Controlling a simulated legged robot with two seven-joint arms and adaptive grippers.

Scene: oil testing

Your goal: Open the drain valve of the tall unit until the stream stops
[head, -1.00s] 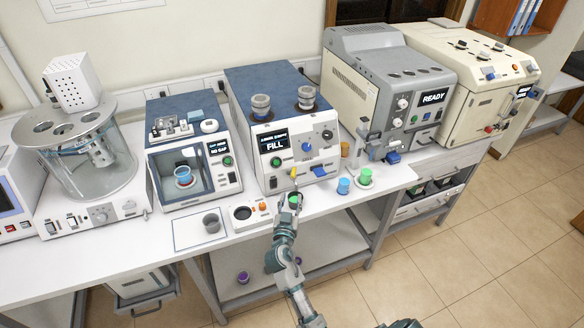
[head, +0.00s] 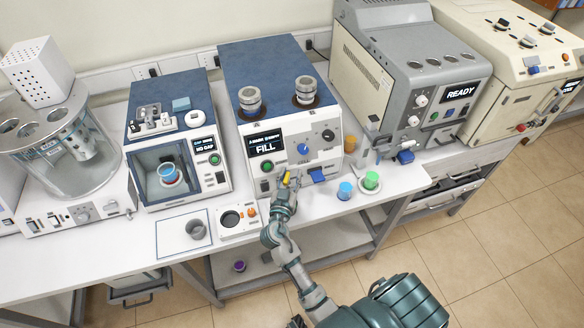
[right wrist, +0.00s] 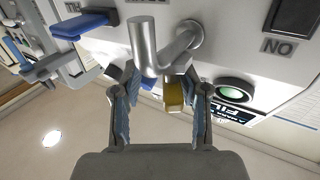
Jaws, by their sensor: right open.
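The tall unit (head: 270,133) stands mid-bench, with a blue top, a white front and a display reading FILL. Its yellow valve handle (head: 287,178) is low on the front. My right gripper (head: 284,194) is just below and in front of this handle. In the right wrist view, my right gripper (right wrist: 160,108) is open. The yellow handle (right wrist: 174,96) lies between its fingers, closer to the right one; contact cannot be told. A bent metal spout (right wrist: 146,45) is just beyond the fingers. I see no stream. My left gripper is not in view.
A blue cup (head: 345,190) and a green cup (head: 371,180) stand right of the gripper. A grey beaker (head: 196,229) and a small white device (head: 238,219) are to the left. A blue lever (head: 318,175) sits beside the valve. A grey READY machine (head: 425,90) stands right.

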